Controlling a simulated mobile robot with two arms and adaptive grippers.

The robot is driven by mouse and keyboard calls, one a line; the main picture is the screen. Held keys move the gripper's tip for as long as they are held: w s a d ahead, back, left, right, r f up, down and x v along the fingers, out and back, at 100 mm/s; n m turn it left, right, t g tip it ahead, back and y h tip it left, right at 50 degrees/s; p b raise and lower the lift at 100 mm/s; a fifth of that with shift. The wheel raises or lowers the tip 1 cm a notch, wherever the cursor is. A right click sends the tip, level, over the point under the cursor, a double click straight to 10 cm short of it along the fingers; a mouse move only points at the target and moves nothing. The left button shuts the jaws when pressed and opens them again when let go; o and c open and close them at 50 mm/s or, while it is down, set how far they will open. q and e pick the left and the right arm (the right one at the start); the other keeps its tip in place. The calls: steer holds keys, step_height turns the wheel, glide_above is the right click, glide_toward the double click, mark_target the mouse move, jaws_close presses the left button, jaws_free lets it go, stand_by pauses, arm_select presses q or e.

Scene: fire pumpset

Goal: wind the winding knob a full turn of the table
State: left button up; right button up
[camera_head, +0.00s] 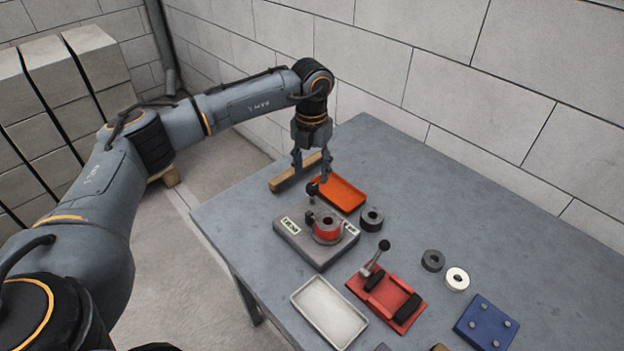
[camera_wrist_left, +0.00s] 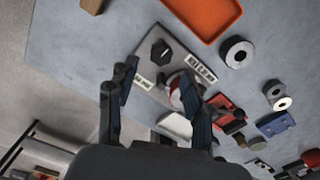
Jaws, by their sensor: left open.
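The winding fixture is a grey base plate (camera_head: 290,241) with white labels, a red drum (camera_head: 327,227) with a dark centre and a black knob (camera_head: 313,189) standing at its back left. In the left wrist view the knob (camera_wrist_left: 161,50) is a dark faceted top on the grey plate (camera_wrist_left: 185,66). My left gripper (camera_head: 311,173) points down just above the knob, its fingers spread and empty. In the left wrist view the gripper (camera_wrist_left: 158,72) has its two fingers apart, with the knob seen beyond the gap between them. The drum is partly hidden there by a finger. My right gripper is not in view.
An orange tray (camera_head: 340,194) and a wooden bar (camera_head: 290,175) lie behind the fixture. A dark ring (camera_head: 371,218) stands close to its right. A red lever fixture (camera_head: 400,302), a white tray (camera_head: 319,303) and a blue block (camera_head: 486,323) are nearer.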

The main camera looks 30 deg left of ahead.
mark_target(312, 187)
arm_select(q)
steer(key=shift+f+p, duration=0.3)
steer(key=shift+f, duration=2.15)
jaws_close()
